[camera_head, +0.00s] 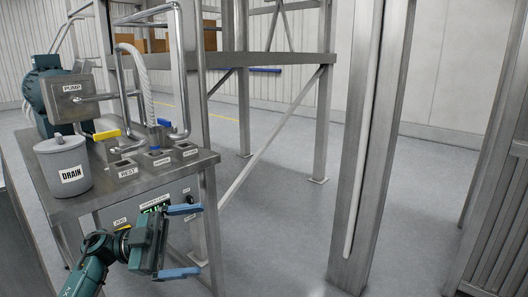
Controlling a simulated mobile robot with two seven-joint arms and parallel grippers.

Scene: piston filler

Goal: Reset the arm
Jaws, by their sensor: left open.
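My left gripper (181,241) is at the lower left, in front of the metal filler table. Its two blue fingers are spread wide apart, one above the other, with nothing between them. My left arm (88,268) comes in from the lower left, bent at a teal joint. The gripper partly covers a panel (172,199) with small labels and a green-lit spot on the table's front side. I cannot tell whether the gripper touches the panel. My right gripper is not in view.
The table (185,167) carries a grey DRAIN pot (63,166), a PUMP box (78,96), metal pipes (178,70), and yellow and blue handles. A broad metal post (370,150) stands right of centre. A shelf frame (275,58) stands behind. Grey floor (275,220) between is clear.

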